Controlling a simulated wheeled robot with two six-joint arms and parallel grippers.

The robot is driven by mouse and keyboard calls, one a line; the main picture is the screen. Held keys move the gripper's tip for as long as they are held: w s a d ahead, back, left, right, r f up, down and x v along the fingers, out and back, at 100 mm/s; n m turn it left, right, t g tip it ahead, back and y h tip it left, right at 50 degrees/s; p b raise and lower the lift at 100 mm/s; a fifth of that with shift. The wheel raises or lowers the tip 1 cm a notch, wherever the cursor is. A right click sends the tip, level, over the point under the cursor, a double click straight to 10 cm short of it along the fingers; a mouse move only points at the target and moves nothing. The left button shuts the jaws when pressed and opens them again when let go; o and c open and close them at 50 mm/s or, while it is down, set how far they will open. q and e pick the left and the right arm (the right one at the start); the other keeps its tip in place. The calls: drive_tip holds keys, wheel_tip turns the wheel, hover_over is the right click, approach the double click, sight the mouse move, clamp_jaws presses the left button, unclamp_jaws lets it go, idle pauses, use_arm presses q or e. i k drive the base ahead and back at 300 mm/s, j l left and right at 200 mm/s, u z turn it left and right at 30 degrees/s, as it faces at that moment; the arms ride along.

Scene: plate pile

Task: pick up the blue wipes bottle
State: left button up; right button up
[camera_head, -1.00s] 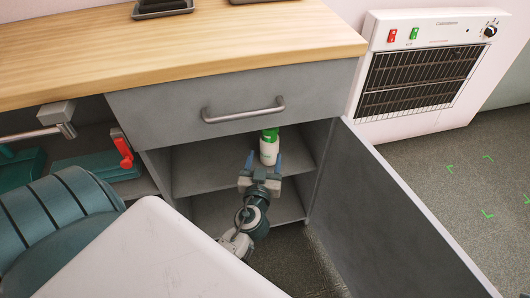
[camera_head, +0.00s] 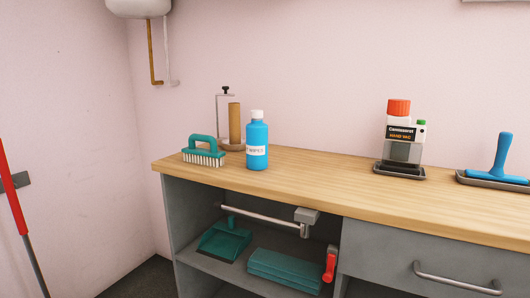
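The blue wipes bottle (camera_head: 257,147) stands upright on the wooden countertop (camera_head: 310,180), near its left end. It has a white cap and a white label with dark lettering. Neither of my grippers shows in the head view now, so their state and their distance from the bottle cannot be seen.
A teal scrub brush (camera_head: 204,151) lies left of the bottle, and a roll holder (camera_head: 234,124) stands close behind it. A hand-wash bottle (camera_head: 401,140) on a dark tray and a blue-handled tool (camera_head: 502,158) are further right. Countertop between the blue and hand-wash bottles is clear.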

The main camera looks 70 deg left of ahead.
sight(257, 131)
drive_tip(key=u, duration=0.45)
drive_tip(key=i+u, duration=0.1)
drive_tip(key=u, duration=0.75)
drive_tip(key=i+u, duration=0.15)
drive_tip(key=u, duration=0.7)
drive_tip(key=i+u, duration=0.1)
drive_tip(key=u, duration=0.3)
